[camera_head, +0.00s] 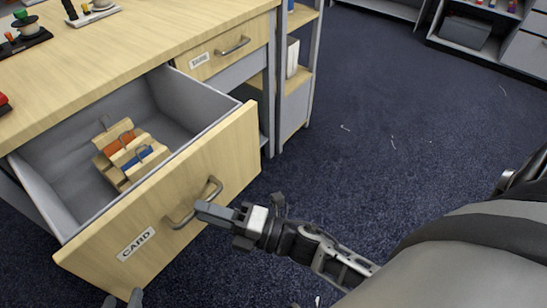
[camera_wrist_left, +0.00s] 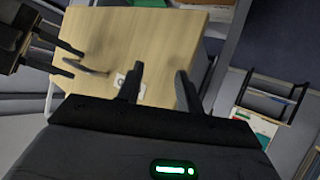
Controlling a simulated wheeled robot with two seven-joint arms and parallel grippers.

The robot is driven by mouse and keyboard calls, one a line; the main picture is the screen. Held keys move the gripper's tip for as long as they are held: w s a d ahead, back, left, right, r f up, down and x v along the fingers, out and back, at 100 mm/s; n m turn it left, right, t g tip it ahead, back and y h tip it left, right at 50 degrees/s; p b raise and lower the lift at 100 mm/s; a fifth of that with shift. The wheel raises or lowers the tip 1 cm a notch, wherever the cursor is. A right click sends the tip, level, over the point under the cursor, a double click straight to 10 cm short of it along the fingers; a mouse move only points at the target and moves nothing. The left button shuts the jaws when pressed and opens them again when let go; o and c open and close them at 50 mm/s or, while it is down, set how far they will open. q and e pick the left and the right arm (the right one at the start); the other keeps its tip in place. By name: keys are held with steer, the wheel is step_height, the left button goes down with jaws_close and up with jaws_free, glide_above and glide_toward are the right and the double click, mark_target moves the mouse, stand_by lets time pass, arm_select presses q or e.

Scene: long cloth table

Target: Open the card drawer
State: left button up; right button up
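The card drawer (camera_head: 237,150), with a wooden front labelled "CARD" (camera_head: 137,243), stands pulled well out of the table in the head view. Its grey inside shows. Its metal handle (camera_head: 178,222) is on the front. My right gripper (camera_head: 204,210) is at the handle, its tip overlapping the bar. The left wrist view shows the right gripper's two fingers (camera_wrist_left: 78,63) apart beside the handle (camera_wrist_left: 95,72); I cannot tell whether they touch it. My left gripper (camera_head: 124,299) is low in front of the drawer, its fingers (camera_wrist_left: 158,85) open and empty.
Wooden holders (camera_head: 125,150) with orange and blue pieces lie in the drawer. A second drawer (camera_head: 235,45) is shut at the right. Small items (camera_head: 20,38) stand on the tabletop. Shelves (camera_head: 296,80) adjoin the table. The blue floor (camera_head: 400,120) to the right is mostly clear.

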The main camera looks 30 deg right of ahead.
steer(key=b+v, duration=0.1)
steer(key=v, duration=1.4)
steer(key=shift+w, duration=0.1)
